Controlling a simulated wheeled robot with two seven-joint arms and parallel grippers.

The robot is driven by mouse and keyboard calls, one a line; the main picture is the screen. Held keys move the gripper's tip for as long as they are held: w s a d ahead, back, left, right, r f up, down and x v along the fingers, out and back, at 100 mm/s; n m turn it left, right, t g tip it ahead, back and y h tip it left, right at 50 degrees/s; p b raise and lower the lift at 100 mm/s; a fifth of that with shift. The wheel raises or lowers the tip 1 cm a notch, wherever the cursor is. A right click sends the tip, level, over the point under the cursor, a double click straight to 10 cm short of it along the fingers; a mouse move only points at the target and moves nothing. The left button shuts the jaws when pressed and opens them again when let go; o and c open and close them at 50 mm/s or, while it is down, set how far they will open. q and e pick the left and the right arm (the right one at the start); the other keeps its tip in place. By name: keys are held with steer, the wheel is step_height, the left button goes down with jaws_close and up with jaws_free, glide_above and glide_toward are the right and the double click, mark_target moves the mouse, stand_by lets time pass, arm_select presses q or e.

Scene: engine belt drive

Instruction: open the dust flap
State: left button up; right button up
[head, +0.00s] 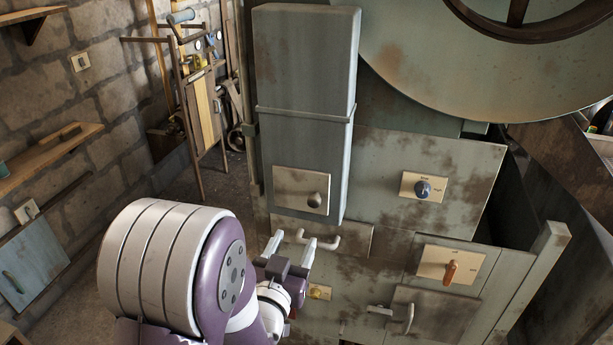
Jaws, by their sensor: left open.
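A tall grey-green duct (300,70) stands on the front of the machine. A small worn flap (290,184) with a round dark knob (315,200) is low on its face and looks closed; I take it for the dust flap. Just below is a wider panel (350,233) with a pale bent handle (322,242). My left gripper (291,247) is open, its two pale fingers pointing up in front of that panel, below the knob. The right finger overlaps the handle in the picture; I cannot tell if they touch. My right gripper is out of view.
A small door (430,316) with a handle is at the lower right. A large wheel (480,60) hangs above. A wall shelf (45,160) and a tool rack (195,110) are at the left.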

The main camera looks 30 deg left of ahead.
mark_target(313, 203)
arm_select(q)
steer(key=p+x, duration=0.2)
steer(key=x, duration=1)
steer(key=shift+d, duration=0.1)
steer(key=shift+w, duration=0.45)
jaws_close()
